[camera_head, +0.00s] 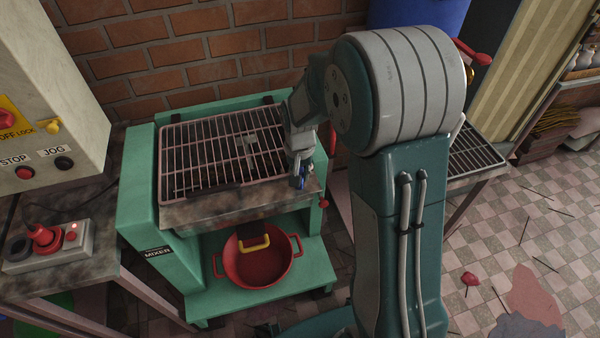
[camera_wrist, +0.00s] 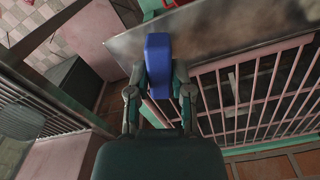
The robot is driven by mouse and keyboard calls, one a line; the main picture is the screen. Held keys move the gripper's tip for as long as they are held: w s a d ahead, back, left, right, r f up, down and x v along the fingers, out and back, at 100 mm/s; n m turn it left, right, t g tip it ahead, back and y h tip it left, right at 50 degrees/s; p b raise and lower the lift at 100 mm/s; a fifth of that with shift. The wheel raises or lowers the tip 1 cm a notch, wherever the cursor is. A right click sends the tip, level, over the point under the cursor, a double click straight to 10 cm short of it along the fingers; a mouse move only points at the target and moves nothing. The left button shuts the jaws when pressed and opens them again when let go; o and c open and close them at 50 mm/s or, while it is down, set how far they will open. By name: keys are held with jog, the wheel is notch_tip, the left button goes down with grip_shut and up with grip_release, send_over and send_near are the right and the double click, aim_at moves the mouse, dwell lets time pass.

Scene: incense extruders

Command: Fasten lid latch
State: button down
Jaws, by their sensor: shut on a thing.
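The green mixer (camera_head: 138,215) stands against the brick wall. Its pink barred lid (camera_head: 222,155) lies across the top, with a stained metal plate (camera_head: 225,207) along the front. My gripper (camera_head: 298,178) is at the front right corner of the lid. In the wrist view my gripper (camera_wrist: 159,78) is shut on a blue latch handle (camera_wrist: 158,55), one finger on each side, at the metal plate's edge. The blue handle (camera_head: 297,183) shows only as a small patch in the head view. The catch is hidden, so I cannot tell whether the latch is engaged.
A red two-handled pan (camera_head: 265,268) sits on the mixer's lower shelf, under a yellow handle (camera_head: 255,243). A red knob (camera_head: 324,202) is right of the gripper. A control box (camera_head: 48,246) and cabinet (camera_head: 50,95) stand at left. A rack table (camera_head: 474,150) stands right.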

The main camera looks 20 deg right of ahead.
jog(key=shift+s+a+n, duration=0.1)
jog(key=shift+n, duration=1.9)
jog(key=c, duration=0.5)
grip_release()
notch_tip(320, 180, up, 12)
jog(key=shift+f, duration=0.1)
